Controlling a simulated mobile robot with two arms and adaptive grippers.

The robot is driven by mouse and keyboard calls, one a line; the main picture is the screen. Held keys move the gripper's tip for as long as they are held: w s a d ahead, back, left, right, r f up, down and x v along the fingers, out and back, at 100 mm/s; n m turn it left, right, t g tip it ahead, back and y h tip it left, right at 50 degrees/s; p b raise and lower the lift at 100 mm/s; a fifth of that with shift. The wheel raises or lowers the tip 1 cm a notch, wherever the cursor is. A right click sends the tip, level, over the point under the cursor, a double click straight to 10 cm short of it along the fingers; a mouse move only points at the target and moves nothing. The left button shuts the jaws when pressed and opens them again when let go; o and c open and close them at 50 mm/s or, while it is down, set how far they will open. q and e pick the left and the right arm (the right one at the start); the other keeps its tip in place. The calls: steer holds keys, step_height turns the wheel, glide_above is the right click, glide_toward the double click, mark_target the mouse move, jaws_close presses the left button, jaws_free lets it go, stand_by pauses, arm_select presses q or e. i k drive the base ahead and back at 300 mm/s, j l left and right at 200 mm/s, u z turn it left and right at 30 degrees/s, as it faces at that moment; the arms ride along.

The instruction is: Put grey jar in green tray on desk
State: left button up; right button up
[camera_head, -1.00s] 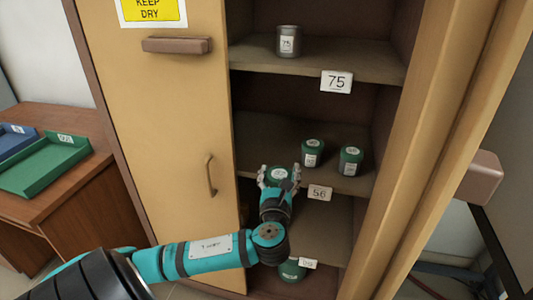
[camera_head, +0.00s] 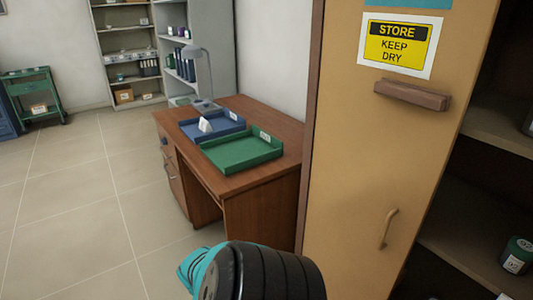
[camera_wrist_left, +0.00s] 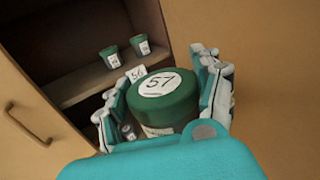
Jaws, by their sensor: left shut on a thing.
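The green tray (camera_head: 238,153) lies on the brown desk (camera_head: 262,189) in the head view and looks empty, with a white label on its rim. My left gripper (camera_wrist_left: 163,93) is shut on a green-lidded jar (camera_wrist_left: 162,104) labelled 57, seen in the left wrist view in front of the cupboard. The jar it holds is green, not grey. A sliver of the grey jar (camera_head: 529,123) shows on the upper cupboard shelf at the right edge of the head view. My right gripper is not in view.
A blue tray (camera_head: 211,129) with a white card and a lamp (camera_head: 204,80) stand behind the green tray. The cupboard door (camera_head: 365,170) stands right of the desk. Green jars (camera_wrist_left: 110,57) remain on a cupboard shelf. The floor left of the desk is clear.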

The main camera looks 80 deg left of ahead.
mark_target(232, 154)
steer(key=k+j+u, duration=0.1)
steer(key=j, duration=0.75)
steer(key=k+j+u, duration=0.1)
steer(key=k+j, duration=0.15)
steer(key=j, duration=0.6)
steer(key=k+j+u, duration=0.1)
steer(key=j, duration=0.8)
steer(key=k+j+u, duration=0.1)
steer(key=j, duration=0.8)
steer(key=k+j+u, duration=0.1)
steer(key=j, duration=0.8)
steer(key=k, duration=0.05)
